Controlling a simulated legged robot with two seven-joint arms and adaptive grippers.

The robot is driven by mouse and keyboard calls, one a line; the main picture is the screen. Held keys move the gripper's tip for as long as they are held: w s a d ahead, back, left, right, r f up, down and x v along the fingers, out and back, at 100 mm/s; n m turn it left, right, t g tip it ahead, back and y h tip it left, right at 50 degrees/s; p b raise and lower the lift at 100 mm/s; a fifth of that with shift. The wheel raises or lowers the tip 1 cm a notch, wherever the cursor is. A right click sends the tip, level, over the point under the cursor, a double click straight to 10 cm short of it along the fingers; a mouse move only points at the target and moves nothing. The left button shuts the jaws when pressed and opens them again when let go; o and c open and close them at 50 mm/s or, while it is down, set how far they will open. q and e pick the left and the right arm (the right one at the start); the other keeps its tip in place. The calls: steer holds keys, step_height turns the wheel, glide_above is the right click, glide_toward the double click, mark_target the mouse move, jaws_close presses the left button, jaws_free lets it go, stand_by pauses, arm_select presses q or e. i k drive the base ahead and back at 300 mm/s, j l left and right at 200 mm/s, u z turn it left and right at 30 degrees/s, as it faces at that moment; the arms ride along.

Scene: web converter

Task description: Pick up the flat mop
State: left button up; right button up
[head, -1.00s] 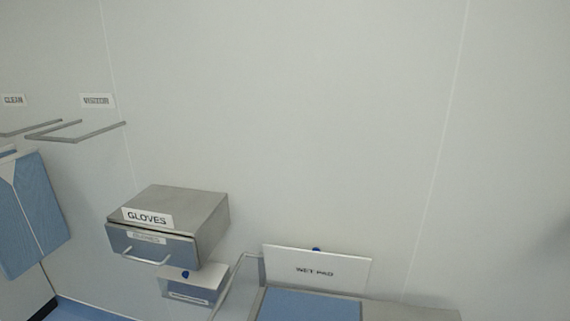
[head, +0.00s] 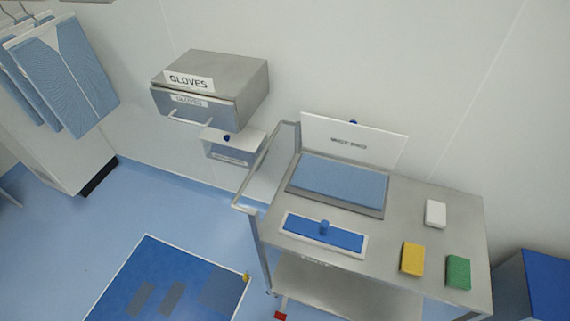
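The flat mop (head: 345,240) lies on the left front part of a steel cart top in the head view. It is a blue plate on a white pad with a short blue knob-like joint standing up in its middle. No long handle shows on it. The mop lies flat and nothing covers it. Neither of my grippers is in view.
The steel cart (head: 445,200) also bears a tray with a blue pad (head: 340,182), a white block (head: 435,213), a yellow sponge (head: 412,259) and a green sponge (head: 458,272). The cart's handle (head: 248,205) sticks out left. A gloves box (head: 215,85) hangs on the wall. A blue mat (head: 170,290) lies on the floor.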

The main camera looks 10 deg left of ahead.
mark_target(323, 234)
steer(key=j+z, duration=0.25)
steer(key=j, duration=0.45)
steer(key=j+z, duration=0.3)
steer(key=j, duration=0.45)
steer(key=k+j+z, duration=0.1)
steer(key=j+z, duration=0.15)
steer(key=j, duration=0.45)
